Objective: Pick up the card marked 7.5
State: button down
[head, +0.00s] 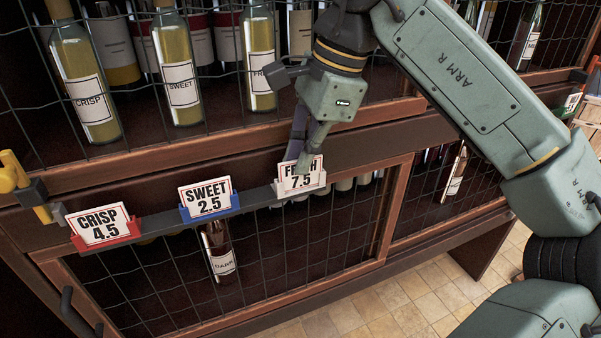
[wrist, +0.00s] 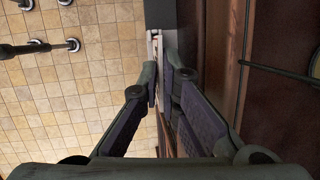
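The card marked 7.5 (head: 301,183) is white with dark print and stands in a pale holder at the right end of a dark rail. My gripper (head: 305,160) reaches down to it from above, and a finger covers part of the card's top line. In the wrist view my two fingers (wrist: 160,70) are close together, with the thin pale edge of the card and holder (wrist: 154,38) between their tips. The card still sits at its holder on the rail. The finger behind it is mostly hidden in the head view.
On the same rail stand the SWEET 2.5 card (head: 206,198) in a blue holder and the CRISP 4.5 card (head: 99,226) in a red one. Wire-fronted shelves with bottles (head: 178,85) lie behind. Tiled floor (head: 400,300) is open below right.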

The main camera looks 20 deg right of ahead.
jog(key=shift+r, duration=0.1)
dwell(0.3)
jog(key=shift+w+r, duration=0.1)
jog(key=shift+r, duration=0.55)
jog(key=s+a+r+b, duration=0.1)
jog(key=s+a, duration=0.2)
jog(key=s, duration=0.4)
jog(key=s+a+r+b, duration=0.1)
jog(key=s+a+r, duration=0.1)
jog(key=s, duration=0.5)
jog(key=shift+s+a+r, duration=0.25)
jog(key=shift+s+a, duration=0.05)
jog(key=shift+a, duration=0.6)
